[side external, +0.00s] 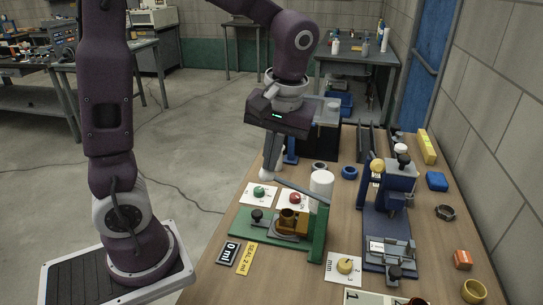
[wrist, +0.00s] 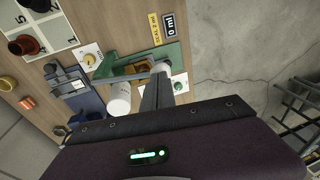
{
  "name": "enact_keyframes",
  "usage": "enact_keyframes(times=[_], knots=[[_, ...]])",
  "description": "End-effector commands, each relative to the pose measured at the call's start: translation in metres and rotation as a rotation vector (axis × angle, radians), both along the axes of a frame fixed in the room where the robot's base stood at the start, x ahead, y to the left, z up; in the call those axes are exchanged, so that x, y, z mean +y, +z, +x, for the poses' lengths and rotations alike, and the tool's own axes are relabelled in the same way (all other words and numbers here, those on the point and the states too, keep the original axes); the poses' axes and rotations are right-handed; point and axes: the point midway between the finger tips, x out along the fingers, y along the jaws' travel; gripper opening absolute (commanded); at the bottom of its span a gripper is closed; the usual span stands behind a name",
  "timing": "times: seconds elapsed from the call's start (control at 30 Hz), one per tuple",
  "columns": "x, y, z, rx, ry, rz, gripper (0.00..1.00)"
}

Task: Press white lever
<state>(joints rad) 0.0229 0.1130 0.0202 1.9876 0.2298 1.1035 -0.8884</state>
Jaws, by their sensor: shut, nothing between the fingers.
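A lever with a grey bar (side external: 300,191) is mounted on the green fixture (side external: 318,232) and slopes up to the left from its upright. In the wrist view, the bar (wrist: 128,77) runs to a pale end (wrist: 161,67) beside my fingertips. My gripper (side external: 269,176) is shut and empty, pointing down at the lever's free end. It also shows in the wrist view (wrist: 158,78). I cannot tell whether the fingertips touch the lever. A brass-coloured part (side external: 288,222) sits on the fixture under the bar.
A white cylinder (side external: 321,184) stands close behind the lever. Cards with a green button (side external: 259,191) and a red button (side external: 294,198) lie beside the fixture. A blue press (side external: 389,215) stands to the right. Label plates (side external: 230,252) lie at the front left.

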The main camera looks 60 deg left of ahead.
Motion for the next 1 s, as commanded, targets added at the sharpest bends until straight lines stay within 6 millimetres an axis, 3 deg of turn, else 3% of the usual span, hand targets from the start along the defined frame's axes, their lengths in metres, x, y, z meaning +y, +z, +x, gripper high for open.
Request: enact_keyframes(times=[0.27, 1.0], knots=[[0.008, -0.014, -0.008, 0.003, 0.001, 0.0, 0.0], [0.023, -0.08, -0.023, 0.003, 0.0, 0.0, 0.0]])
